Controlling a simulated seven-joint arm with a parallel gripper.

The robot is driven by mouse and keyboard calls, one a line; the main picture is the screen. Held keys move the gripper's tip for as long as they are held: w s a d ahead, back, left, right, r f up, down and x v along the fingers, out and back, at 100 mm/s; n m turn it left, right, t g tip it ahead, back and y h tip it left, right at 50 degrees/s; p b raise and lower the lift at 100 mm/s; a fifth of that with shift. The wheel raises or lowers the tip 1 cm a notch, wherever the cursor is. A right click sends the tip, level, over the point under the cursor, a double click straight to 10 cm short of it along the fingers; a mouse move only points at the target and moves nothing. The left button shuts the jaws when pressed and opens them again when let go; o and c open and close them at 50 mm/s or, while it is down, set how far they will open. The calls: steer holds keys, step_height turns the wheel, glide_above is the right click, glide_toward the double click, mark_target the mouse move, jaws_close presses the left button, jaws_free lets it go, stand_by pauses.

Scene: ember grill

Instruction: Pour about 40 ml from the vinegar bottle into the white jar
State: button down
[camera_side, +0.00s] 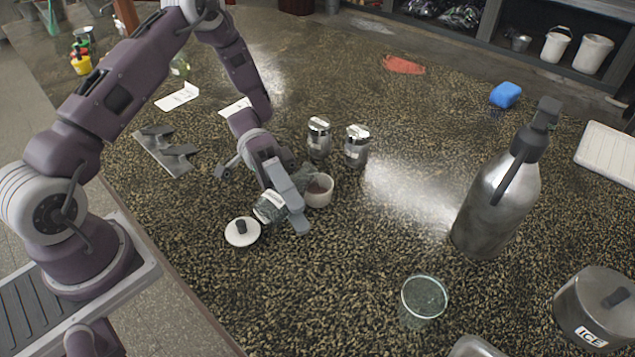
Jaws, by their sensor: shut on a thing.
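My gripper (290,202) is shut on the vinegar bottle (269,207), a greenish glass bottle with a pale label. The bottle is tilted far over, with its labelled end to the left and its other end up by the white jar. The gripper's near finger covers the middle of the bottle. The white jar (320,194) stands upright and open on the speckled counter, just right of the gripper. Some darker content seems to show inside it. Whether liquid is flowing cannot be told. A white lid with a dark knob (242,232) lies on the counter left of the gripper.
Two metal-topped shakers (319,138) stand behind the jar. A tall steel flask (497,197), a drinking glass (423,299) and a pot marked ICE (577,312) stand to the right. A dark metal rack (163,150) lies at left. The counter in front of the jar is clear.

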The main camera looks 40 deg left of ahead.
steer(key=shift+s+f+n+h, duration=0.1)
steer(key=shift+n+h, duration=0.2)
steer(key=shift+n, duration=0.4)
stand_by(1.5)
steer(key=m, duration=0.1)
steer(key=s+m+y, duration=0.1)
steer(key=shift+f+m, duration=0.1)
steer(key=shift+m, duration=0.3)
steer(key=shift+r+m+t+y, duration=0.3)
steer(key=shift+m+y, duration=0.1)
steer(key=shift+m, duration=0.1)
steer(key=shift+w+r+m, duration=0.15)
steer(key=shift+r+m, duration=0.1)
steer(key=shift+m, duration=0.35)
steer(key=shift+w+f+m+t+y, duration=0.2)
steer(key=shift+f+m+t+y, duration=0.1)
steer(key=shift+f+m+t, duration=0.15)
